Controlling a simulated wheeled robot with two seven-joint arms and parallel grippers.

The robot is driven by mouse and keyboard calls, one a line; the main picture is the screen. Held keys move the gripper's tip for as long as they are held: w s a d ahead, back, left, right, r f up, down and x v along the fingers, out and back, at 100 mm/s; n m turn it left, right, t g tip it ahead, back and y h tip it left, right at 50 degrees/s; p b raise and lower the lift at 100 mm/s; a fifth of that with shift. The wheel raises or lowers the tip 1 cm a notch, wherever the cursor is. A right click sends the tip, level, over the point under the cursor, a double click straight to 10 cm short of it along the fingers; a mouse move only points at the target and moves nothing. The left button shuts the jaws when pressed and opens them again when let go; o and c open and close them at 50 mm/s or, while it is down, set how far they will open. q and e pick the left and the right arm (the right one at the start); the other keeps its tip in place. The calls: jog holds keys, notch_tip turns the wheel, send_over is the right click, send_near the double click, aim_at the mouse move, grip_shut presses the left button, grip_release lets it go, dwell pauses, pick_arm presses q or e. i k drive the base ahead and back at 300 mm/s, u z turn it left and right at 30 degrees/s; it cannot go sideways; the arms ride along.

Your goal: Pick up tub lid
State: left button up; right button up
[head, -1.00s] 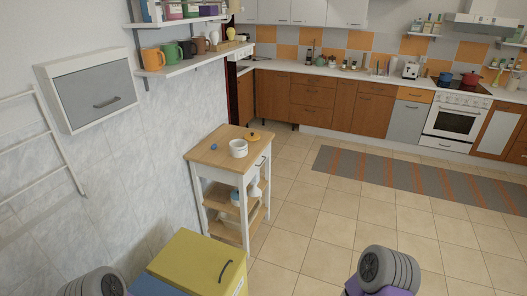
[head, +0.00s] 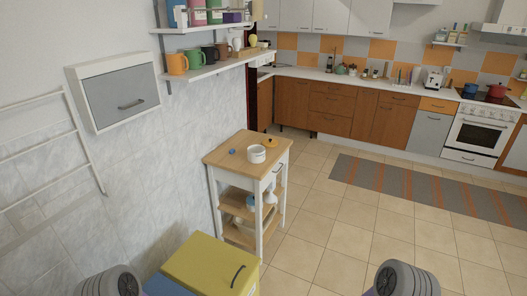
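A small orange-yellow lid with a dark knob (head: 271,142) lies at the back right of the wooden top of a white trolley (head: 226,158); I take it to be the tub lid. A white tub (head: 256,155) stands just in front of it, with its top seemingly open. A small blue item (head: 233,152) lies to the left on the same top. Only rounded grey parts of my two arms show at the bottom edge. Neither gripper is in view.
A yellow box-like bin with a handle (head: 208,262) stands in front of the trolley. Wall shelves with mugs (head: 222,66) and a grey wall cabinet (head: 122,96) are at left. Open tiled floor (head: 340,225) lies right of the trolley, with a striped rug (head: 430,185) beyond.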

aim_at(268, 143)
jog(key=z, duration=0.8)
jog(key=i, duration=5)
jog(key=u, duration=2.95)
